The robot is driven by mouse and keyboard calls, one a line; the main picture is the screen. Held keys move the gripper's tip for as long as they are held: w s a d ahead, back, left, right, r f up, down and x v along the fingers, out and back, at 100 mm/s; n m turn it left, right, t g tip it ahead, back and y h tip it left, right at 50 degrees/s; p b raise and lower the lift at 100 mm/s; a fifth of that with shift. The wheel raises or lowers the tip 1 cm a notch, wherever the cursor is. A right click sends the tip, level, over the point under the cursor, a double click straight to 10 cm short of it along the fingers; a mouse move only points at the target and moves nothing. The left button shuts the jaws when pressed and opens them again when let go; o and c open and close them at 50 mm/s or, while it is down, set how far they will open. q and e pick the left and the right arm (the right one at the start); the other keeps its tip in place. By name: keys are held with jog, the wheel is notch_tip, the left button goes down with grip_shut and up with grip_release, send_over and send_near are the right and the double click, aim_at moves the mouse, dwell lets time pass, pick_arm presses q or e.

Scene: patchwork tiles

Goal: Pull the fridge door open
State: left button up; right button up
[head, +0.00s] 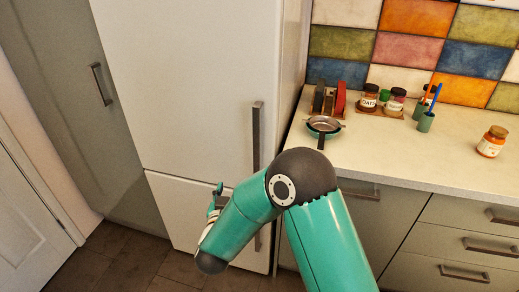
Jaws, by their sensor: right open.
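The white fridge (190,80) stands left of centre, its upper door flush with the body and shut. A long dark vertical handle (257,135) sits near that door's right edge. A lower door (175,205) is below the seam, also shut; its handle is partly hidden by my right arm. My right gripper (214,207) is in front of the lower door, left of and below the upper handle, apart from it. It is open and empty, partly hidden behind my own forearm. My left gripper is not in view.
A worktop (450,165) right of the fridge bears a pan (324,124), a rack with a red item (340,97), jars (369,97) and a green cup (426,121). Drawers (455,245) are below it. A tall grey cabinet (60,60) adjoins the fridge's left side. Floor shows bottom left.

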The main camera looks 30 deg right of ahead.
aim_at(256, 142)
notch_tip(256, 142, up, 6)
jog(key=s+d+f+m+g+h, duration=0.1)
jog(key=d+m+h, duration=0.1)
jog(key=d+h, duration=0.15)
pick_arm(q)
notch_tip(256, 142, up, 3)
jog(key=p, duration=0.3)
jog(key=shift+p, duration=0.3)
pick_arm(e)
jog(key=x, duration=1)
jog(key=r+x, duration=0.1)
jog(key=x, duration=0.4)
jog(key=shift+w, duration=0.2)
grip_shut()
